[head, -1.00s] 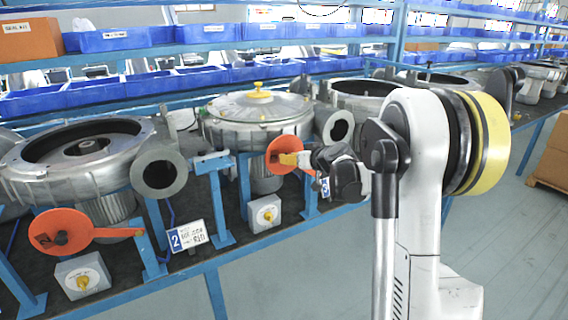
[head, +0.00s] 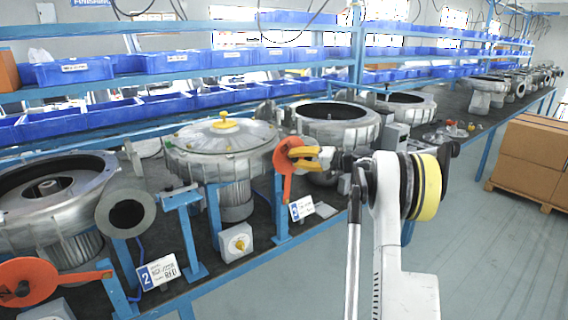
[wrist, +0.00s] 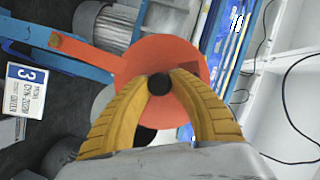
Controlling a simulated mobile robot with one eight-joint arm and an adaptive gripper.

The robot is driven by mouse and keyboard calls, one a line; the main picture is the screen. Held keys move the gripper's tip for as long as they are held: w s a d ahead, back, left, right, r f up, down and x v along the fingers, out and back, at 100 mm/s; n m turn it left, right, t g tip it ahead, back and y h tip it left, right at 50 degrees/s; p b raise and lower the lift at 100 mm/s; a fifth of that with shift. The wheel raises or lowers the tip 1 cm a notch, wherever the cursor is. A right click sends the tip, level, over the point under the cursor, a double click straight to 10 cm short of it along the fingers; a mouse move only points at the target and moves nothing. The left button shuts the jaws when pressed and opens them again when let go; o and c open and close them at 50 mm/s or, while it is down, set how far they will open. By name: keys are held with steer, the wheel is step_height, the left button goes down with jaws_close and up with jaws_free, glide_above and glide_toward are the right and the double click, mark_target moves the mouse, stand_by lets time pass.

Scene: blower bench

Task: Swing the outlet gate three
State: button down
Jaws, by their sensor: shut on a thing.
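Outlet gate three is an orange disc (head: 286,182) on a flat orange arm (wrist: 88,52), hinged at a blue post (head: 281,212). A dark round knob (wrist: 159,84) stands on the disc. My gripper (head: 300,158) has yellow fingers shut on this knob, one finger on each side, as the wrist view also shows (wrist: 160,82). Part of a grey outlet with a dark opening (wrist: 146,136) shows behind the fingers, below the disc. How much of it the disc covers I cannot tell. The number 3 label (wrist: 24,90) stands near the post.
Outlet gate two (head: 28,280) hangs low at the left, beside its open outlet (head: 128,212). A grey switch box (head: 236,242) sits at the bench front. Blower housings (head: 222,150) line the bench. Clear floor (head: 470,250) lies at the right, with cartons (head: 530,155) beyond.

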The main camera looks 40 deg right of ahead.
steer(key=d+m, duration=0.1)
steer(key=d, duration=0.1)
steer(key=d+f+m, duration=0.1)
steer(key=d, duration=0.1)
steer(key=d+f+m+t+y, duration=0.1)
steer(key=d, duration=0.2)
steer(key=shift+w+m+b, duration=0.15)
steer(key=shift+m+b, duration=0.25)
steer(key=shift+d+f+m+t, duration=0.3)
steer(key=shift+d+f+m, duration=0.15)
steer(key=shift+d, duration=0.3)
steer(key=c, duration=1.4)
jaws_free()
steer(key=o, duration=0.3)
steer(key=shift+d+f, duration=0.1)
steer(key=shift+d, duration=0.15)
steer(key=shift+a, duration=0.1)
glide_toward(303, 157)
steer(key=s+d, duration=0.4)
steer(key=shift+s+f, duration=0.25)
steer(key=shift+f, duration=0.2)
